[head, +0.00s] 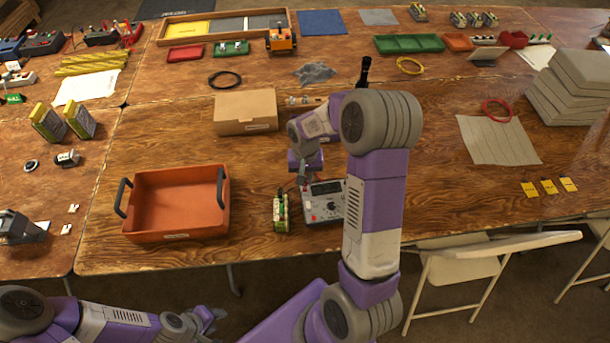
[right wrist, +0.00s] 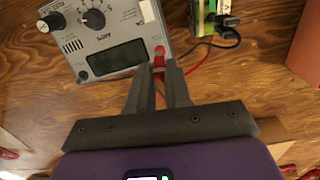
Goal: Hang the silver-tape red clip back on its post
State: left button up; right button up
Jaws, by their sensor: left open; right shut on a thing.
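The grey charger (head: 325,203) with a dark display stands near the front table edge. It also shows in the right wrist view (right wrist: 103,38). My right gripper (right wrist: 160,72) is shut on the red clip (right wrist: 159,54), whose red part shows at its fingertips, against the charger's edge beside the display. I cannot tell whether the clip touches a post, and no silver tape is clear. A red lead (right wrist: 199,62) runs near the fingers. In the head view, the right gripper (head: 303,179) is above the charger's back left. My left gripper (head: 215,318) is open and empty in front of the table.
A green-and-yellow battery pack (head: 281,212) stands left of the charger, with a black clip (right wrist: 228,36) at it. An orange tray (head: 180,236) is further left. A cardboard box (head: 246,125) lies behind. The table right of my right arm has bare wood.

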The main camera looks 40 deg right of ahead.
jog(key=shift+f, duration=0.15)
dwell(0.4)
jog(key=o, duration=0.9)
jog(key=shift+o, duration=0.9)
jog(key=shift+r+p, duration=2.8)
jog(key=shift+r, duration=0.95)
